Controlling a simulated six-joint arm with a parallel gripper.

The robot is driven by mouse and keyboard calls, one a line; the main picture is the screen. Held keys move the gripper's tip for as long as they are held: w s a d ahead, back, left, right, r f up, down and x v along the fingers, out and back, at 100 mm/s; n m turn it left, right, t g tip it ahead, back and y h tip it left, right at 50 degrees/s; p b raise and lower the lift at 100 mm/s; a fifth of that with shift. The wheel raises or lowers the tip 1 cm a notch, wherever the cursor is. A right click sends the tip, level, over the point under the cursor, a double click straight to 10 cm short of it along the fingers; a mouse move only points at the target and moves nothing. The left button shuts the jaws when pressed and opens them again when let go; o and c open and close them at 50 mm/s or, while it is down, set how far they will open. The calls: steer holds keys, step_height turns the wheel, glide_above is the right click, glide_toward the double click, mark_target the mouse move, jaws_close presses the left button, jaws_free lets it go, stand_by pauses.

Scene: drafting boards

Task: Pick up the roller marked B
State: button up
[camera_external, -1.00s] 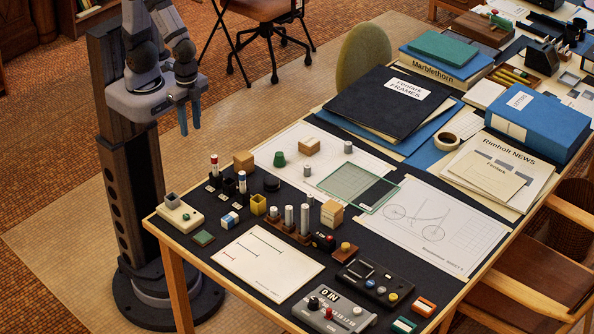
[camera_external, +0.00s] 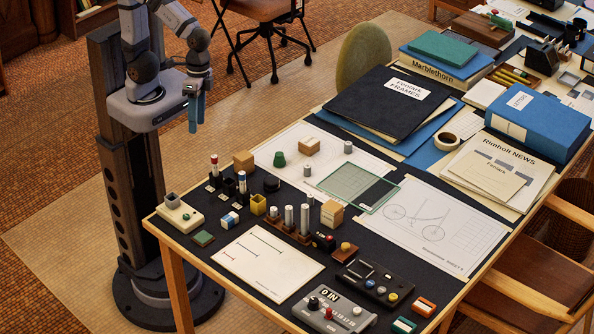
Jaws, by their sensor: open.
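My gripper (camera_external: 196,114) with blue fingers hangs at the upper left, beyond the desk's left end and above the floor. It is open and holds nothing. Small grey cylinders also stand on the desk, one near the white paper's edge (camera_external: 348,147) and one nearer the front (camera_external: 307,171). No letter B is legible on any of them.
The desk's dark mat (camera_external: 185,240) is crowded with wooden blocks, a green tapered piece (camera_external: 278,159) and a yellow cup (camera_external: 258,205). A glass plate (camera_external: 345,180) lies mid-desk. Control boxes (camera_external: 334,311) fill the front. A black folder (camera_external: 385,100) lies behind.

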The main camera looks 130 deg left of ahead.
steer(key=w+a+f+n+t+h+b, duration=0.2)
steer(key=w+a+n+t+b, duration=0.1)
steer(key=w+a+n+b, duration=0.4)
steer(key=w+a+f+n+t+h+b, duration=0.1)
steer(key=w+a+n+t+b, duration=0.15)
steer(key=w+n+b, duration=0.45)
steer(key=w+a+r+n+t+y+b, duration=0.1)
steer(key=a+r+n+t+b, duration=0.2)
steer(key=a+n, duration=0.5)
steer(key=a+r+n+t+y+b, duration=0.1)
steer(key=a+n+t+b, duration=0.25)
steer(key=a+n, duration=0.4)
steer(key=m+p, duration=0.1)
steer(key=m, duration=0.1)
glide_toward(307, 166)
steer(key=w+f, duration=0.1)
steer(key=w, duration=0.1)
steer(key=shift+w+d+f+n+t, duration=0.15)
steer(key=shift+w+d+n+t, duration=0.1)
steer(key=shift+d+t, duration=0.15)
steer(key=shift+f+x, duration=0.15)
steer(key=shift+x, duration=1.7)
steer(key=shift+f+x, duration=0.1)
steer(key=shift+x, duration=1.7)
steer(key=shift+s+a, duration=0.1)
steer(key=shift+a, duration=0.05)
jaws_close()
